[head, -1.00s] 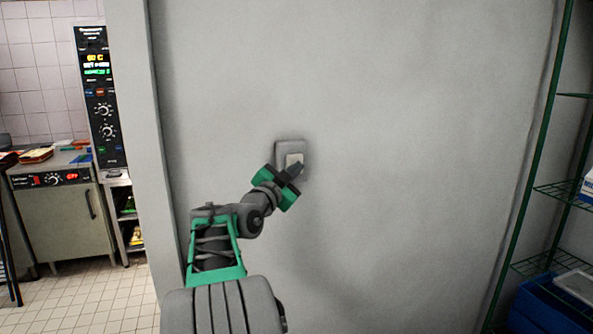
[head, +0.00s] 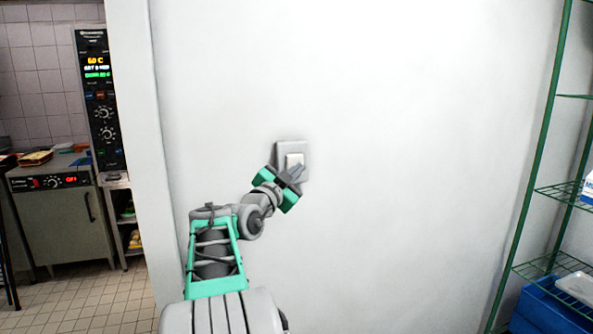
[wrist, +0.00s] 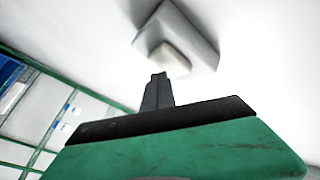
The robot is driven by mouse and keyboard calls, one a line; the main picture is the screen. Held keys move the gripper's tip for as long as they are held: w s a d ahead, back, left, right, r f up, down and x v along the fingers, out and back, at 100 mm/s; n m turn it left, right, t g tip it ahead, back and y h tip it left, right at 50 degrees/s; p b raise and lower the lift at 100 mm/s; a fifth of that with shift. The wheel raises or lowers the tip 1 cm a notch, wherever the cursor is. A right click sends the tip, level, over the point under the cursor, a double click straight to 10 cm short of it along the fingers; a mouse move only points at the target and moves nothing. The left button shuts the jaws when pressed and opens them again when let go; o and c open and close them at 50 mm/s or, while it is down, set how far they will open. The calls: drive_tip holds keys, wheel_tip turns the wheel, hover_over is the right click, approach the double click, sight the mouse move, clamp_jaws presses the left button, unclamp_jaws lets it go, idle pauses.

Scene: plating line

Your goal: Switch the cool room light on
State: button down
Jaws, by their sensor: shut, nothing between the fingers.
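The light switch is a square grey plate (head: 291,148) with a pale rocker (head: 294,160), fixed on the white wall. It also shows in the wrist view, with the plate (wrist: 196,32) and rocker (wrist: 170,58) just beyond my fingertips. My gripper (head: 294,171) is shut and empty, its fingertips at the lower part of the rocker. In the wrist view the closed fingers (wrist: 157,88) point at the rocker; I cannot tell whether they touch it. The wall around the switch is brightly lit.
A green wire shelf rack (head: 540,190) with a blue crate (head: 548,308) stands at the right. A doorway edge (head: 150,150) is at the left, with an oven panel (head: 100,100) and a counter unit (head: 62,220) beyond. The wall around the switch is clear.

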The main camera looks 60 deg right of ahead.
drive_tip(key=s+a+b, duration=0.4)
drive_tip(key=shift+s+a+b, duration=0.15)
drive_tip(key=shift+b, duration=0.2)
